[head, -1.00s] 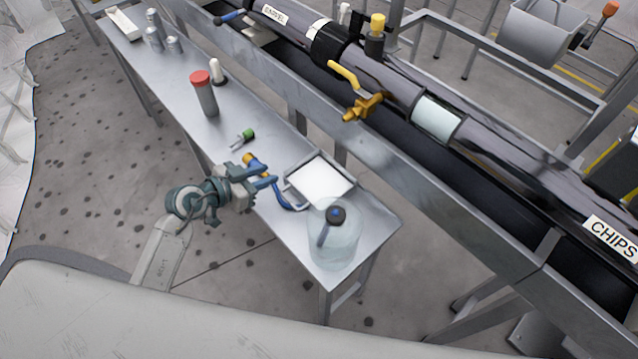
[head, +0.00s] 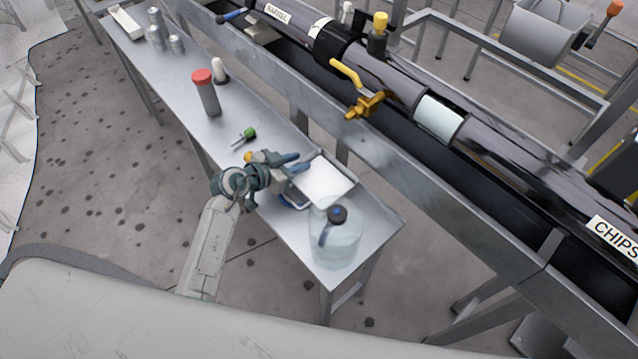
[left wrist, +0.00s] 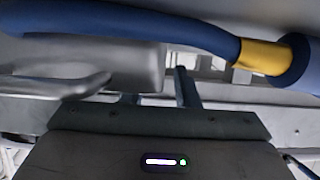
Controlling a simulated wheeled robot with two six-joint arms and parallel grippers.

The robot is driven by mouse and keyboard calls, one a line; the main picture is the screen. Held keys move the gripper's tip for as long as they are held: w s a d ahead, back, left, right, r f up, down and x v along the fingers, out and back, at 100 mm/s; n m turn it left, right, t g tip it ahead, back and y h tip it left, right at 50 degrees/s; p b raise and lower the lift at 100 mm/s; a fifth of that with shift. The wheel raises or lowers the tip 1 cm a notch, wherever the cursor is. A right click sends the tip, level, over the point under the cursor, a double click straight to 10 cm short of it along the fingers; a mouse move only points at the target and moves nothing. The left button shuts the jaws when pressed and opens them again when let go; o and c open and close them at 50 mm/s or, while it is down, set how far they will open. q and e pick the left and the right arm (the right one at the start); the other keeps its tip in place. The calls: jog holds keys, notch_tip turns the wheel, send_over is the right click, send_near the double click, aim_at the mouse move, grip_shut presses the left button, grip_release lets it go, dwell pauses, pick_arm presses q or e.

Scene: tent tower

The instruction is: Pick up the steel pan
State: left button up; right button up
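The steel pan (head: 347,177) is a square, shallow tray with a pale inside, lying on the narrow metal table. My left gripper (head: 302,162) is at the pan's upper left edge, with its two fingers apart and nothing visible between them. I cannot tell whether the fingers touch the rim. In the left wrist view a grey metal body with a looped handle (left wrist: 55,87), apparently the pan, lies just beyond the gripper. My right gripper is not in view.
A clear jug (head: 336,240) stands at the near table end. A green-capped item (head: 248,133) and a red-capped cylinder (head: 207,95) are farther back.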

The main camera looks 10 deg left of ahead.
pick_arm(q)
grip_shut()
jog(key=shift+r, duration=0.1)
